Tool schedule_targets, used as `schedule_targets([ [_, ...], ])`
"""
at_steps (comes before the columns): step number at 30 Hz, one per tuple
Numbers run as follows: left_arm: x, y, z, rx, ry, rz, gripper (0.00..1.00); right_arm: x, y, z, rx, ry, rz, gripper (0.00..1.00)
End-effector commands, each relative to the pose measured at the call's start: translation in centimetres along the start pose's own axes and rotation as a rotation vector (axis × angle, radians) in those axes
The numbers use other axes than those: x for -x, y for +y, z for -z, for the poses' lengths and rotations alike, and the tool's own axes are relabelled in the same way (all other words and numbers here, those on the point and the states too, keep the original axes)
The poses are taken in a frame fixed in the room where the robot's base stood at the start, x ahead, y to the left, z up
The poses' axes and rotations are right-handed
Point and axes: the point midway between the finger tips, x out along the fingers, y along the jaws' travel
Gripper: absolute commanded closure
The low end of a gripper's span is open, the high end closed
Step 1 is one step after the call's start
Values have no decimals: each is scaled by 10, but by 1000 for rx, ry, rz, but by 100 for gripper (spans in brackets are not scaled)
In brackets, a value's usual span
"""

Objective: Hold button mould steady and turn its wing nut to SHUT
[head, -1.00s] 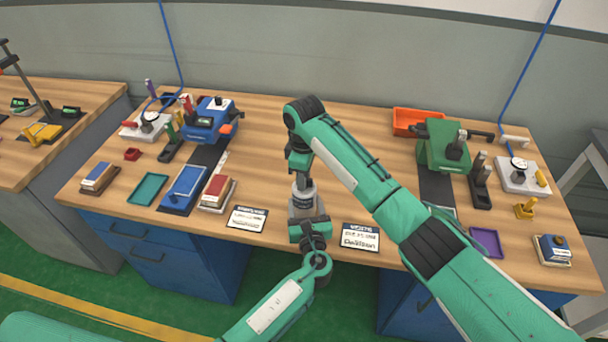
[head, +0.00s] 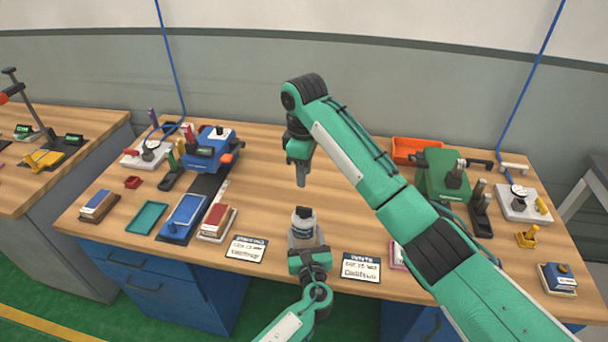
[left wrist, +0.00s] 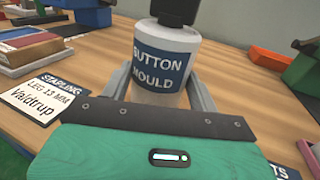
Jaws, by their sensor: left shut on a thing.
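The button mould (head: 302,232) is a light grey cylinder with a dark top, upright near the front edge of the table. Its blue BUTTON MOULD label shows in the left wrist view (left wrist: 162,62). My left gripper (head: 305,245) is shut on the mould from the front, one finger on each side. My right gripper (head: 302,178) points down above the mould, apart from its top; whether its fingers are open or shut is unclear. The wing nut and any SHUT marking cannot be made out; the mould's top is cut off in the left wrist view.
Two cards, STAPLING (head: 246,249) and another (head: 361,267), lie left and right of the mould. A blue press (head: 205,150) and trays stand left. A green press (head: 440,177) and an orange tray (head: 404,149) stand right. My right arm crosses the table's right side.

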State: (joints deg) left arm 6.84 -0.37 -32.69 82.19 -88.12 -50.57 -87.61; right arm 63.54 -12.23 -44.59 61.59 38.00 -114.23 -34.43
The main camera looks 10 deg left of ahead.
Motion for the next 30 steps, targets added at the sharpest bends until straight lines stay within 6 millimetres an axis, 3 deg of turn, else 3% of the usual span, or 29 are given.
schedule_targets([
  [6,0,0,-2,1,-3,0,84,0,0,0,0,0,0,65],
  [7,0,0,-2,1,-3,0,34,0,0,0,0,0,0,65],
  [10,0,0,-2,1,-2,0,14,0,0,0,0,0,0,65],
  [22,8,0,0,0,1,1,14,0,0,0,0,0,0,65],
  [30,61,0,1,1,2,2,14,0,0,0,0,0,0,65],
])
